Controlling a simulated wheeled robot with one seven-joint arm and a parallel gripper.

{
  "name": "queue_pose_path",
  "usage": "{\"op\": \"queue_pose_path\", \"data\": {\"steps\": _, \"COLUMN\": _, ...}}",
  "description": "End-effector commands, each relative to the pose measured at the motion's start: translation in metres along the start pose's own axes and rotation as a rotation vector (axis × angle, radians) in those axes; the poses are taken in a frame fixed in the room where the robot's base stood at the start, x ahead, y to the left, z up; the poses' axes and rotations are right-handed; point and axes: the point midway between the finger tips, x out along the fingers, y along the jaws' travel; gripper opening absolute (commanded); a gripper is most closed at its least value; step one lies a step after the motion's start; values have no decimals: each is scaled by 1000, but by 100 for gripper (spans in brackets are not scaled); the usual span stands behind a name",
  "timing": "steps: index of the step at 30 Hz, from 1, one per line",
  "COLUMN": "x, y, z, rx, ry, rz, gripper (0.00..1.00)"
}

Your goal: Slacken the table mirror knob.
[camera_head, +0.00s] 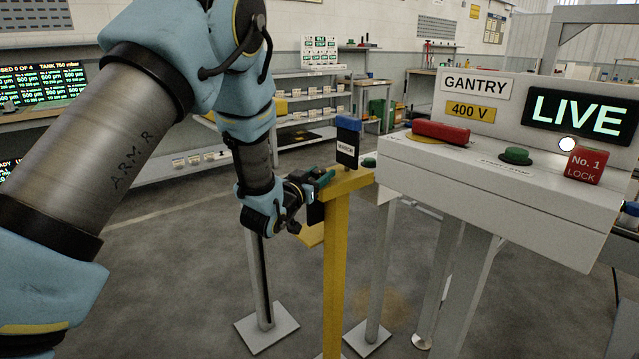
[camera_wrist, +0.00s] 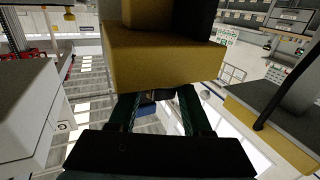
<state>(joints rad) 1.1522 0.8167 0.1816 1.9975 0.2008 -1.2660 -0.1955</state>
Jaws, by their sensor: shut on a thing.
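My gripper (camera_head: 322,179) is at the side of the yellow stand (camera_head: 336,260), near its top. In the wrist view its two dark green fingers (camera_wrist: 156,100) reach to the edge of a yellow block (camera_wrist: 163,60). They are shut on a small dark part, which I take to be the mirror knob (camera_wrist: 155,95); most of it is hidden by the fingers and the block. In the head view the knob is hidden behind my gripper. A dark block with a blue top and a small white label (camera_head: 346,147) stands upright on the yellow stand.
A grey gantry console (camera_head: 490,190) stands close on the right, with a red handle (camera_head: 440,132), a green button (camera_head: 516,155), a "LIVE" display (camera_head: 580,114) and a red lock box (camera_head: 585,166). Shelves (camera_head: 305,100) stand behind. Open floor lies left of the stand.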

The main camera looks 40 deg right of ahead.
Motion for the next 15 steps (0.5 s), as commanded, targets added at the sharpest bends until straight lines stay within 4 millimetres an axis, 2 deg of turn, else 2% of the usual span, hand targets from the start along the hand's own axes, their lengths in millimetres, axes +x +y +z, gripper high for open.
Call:
{"op": "queue_pose_path", "data": {"steps": 6, "x": 0, "y": 2, "z": 4, "rx": -2, "ry": 1, "rz": -136, "gripper": 0}}
{"op": "queue_pose_path", "data": {"steps": 15, "x": 0, "y": 1, "z": 2, "rx": -1, "ry": 0, "rz": -242, "gripper": 0}}
